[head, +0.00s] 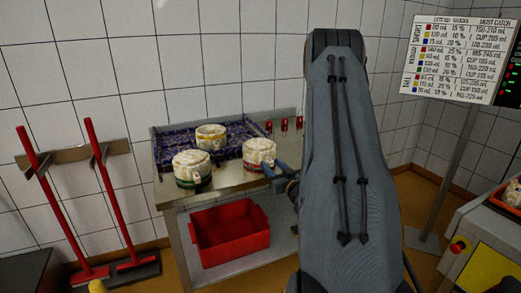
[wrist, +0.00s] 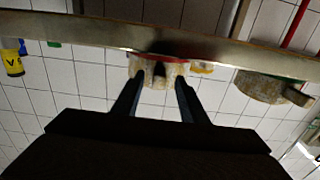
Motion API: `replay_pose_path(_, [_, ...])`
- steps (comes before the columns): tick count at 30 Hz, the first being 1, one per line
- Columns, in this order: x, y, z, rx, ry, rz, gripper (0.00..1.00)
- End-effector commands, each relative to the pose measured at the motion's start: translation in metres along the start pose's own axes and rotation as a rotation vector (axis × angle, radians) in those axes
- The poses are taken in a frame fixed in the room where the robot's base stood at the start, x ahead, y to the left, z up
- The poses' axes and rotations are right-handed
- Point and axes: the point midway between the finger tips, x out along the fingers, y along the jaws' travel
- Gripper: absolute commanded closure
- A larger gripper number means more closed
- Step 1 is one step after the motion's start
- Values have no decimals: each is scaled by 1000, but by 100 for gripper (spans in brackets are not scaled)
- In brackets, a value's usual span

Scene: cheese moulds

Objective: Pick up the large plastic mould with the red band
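The large pale mould with the red band (head: 259,154) stands upright at the right front of the steel table. In the upside-down wrist view it (wrist: 160,66) sits ahead of my fingers, its red band at the top and a dark upright shape, perhaps its handle, at its middle. My gripper (head: 273,176) is at the table's front right corner, beside this mould. In the wrist view my gripper (wrist: 160,88) has its two fingers apart, one on each side of the dark shape, with nothing clearly held. I cannot tell whether the fingertips touch the mould.
A green-banded mould (head: 191,169) stands left and a yellow-banded one (head: 211,137) behind, near a dark patterned mat (head: 170,146). The steel table's edge (wrist: 100,33) crosses the wrist view. A red crate (head: 230,239) is on the lower shelf. Red-handled tools lean at left.

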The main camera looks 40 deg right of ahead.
Motion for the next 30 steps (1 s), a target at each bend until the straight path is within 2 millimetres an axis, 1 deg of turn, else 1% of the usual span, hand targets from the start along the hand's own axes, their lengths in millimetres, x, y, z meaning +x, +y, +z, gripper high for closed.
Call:
replay_pose_path(1, [7, -1, -3, -1, 2, -1, 61])
replay_pose_path(3, [15, 0, -1, 0, 0, 1, 61])
replay_pose_path(6, [22, 1, -1, 1, 0, 2, 61])
replay_pose_path(13, [23, 2, 0, 1, -1, 4, 61])
replay_pose_path(14, [23, 2, 0, 1, -1, 4, 63])
replay_pose_path(18, [23, 2, 0, 0, -1, 5, 86])
replay_pose_path(21, [23, 2, 0, 0, -1, 5, 100])
replay_pose_path(30, [23, 2, -1, 0, 1, 5, 100])
